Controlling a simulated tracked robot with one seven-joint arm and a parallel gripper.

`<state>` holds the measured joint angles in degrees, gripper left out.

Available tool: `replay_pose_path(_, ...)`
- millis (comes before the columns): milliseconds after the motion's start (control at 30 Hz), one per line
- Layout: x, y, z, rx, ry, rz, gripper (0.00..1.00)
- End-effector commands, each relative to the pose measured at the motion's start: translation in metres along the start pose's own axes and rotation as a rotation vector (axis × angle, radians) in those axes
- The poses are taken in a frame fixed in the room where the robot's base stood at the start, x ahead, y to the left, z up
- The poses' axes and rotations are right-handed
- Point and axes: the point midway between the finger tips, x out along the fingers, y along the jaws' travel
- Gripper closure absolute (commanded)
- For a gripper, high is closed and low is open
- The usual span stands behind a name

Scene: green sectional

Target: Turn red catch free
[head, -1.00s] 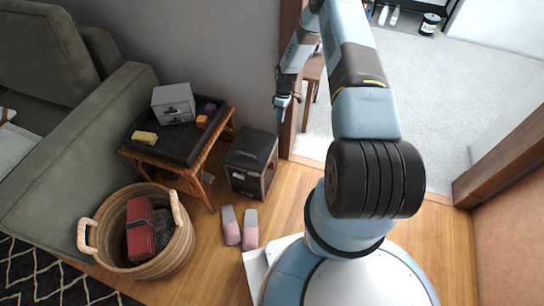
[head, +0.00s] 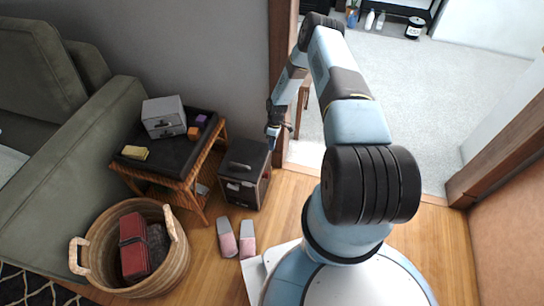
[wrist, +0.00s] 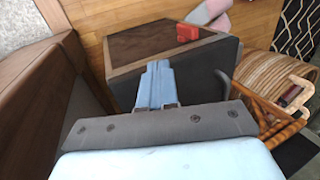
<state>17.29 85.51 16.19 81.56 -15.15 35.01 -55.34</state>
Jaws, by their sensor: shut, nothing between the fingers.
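The red catch (wrist: 187,33) sits on the wood-coloured face of a dark box (wrist: 165,60), near that face's upper right end in the wrist view. I cannot make it out in the head view. The box (head: 245,173) stands on the floor with a handle on its dark top. My gripper (head: 271,146) is beside the box's top right corner in the head view. In the wrist view the gripper (wrist: 158,68) is shut and empty, its fingers overlapping the box's near edge. The catch lies beyond the fingertips, apart from them.
A rattan side table (head: 178,150) with a grey case (head: 163,116) and small items stands left of the box. A wicker basket (head: 175,255) and slippers (head: 236,240) are on the floor in front. A wooden door frame (head: 280,75) rises close behind my gripper.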

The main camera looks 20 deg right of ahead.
Motion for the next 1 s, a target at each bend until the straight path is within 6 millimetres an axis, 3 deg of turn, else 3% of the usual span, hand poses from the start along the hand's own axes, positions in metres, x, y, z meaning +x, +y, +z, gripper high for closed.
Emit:
replay_pose_path(600,0.094,-0.001,0.001,0.000,-0.001,-0.002,1.00)
replay_pose_path(1000,0.106,-0.035,0.001,0.000,0.000,0.000,1.00)
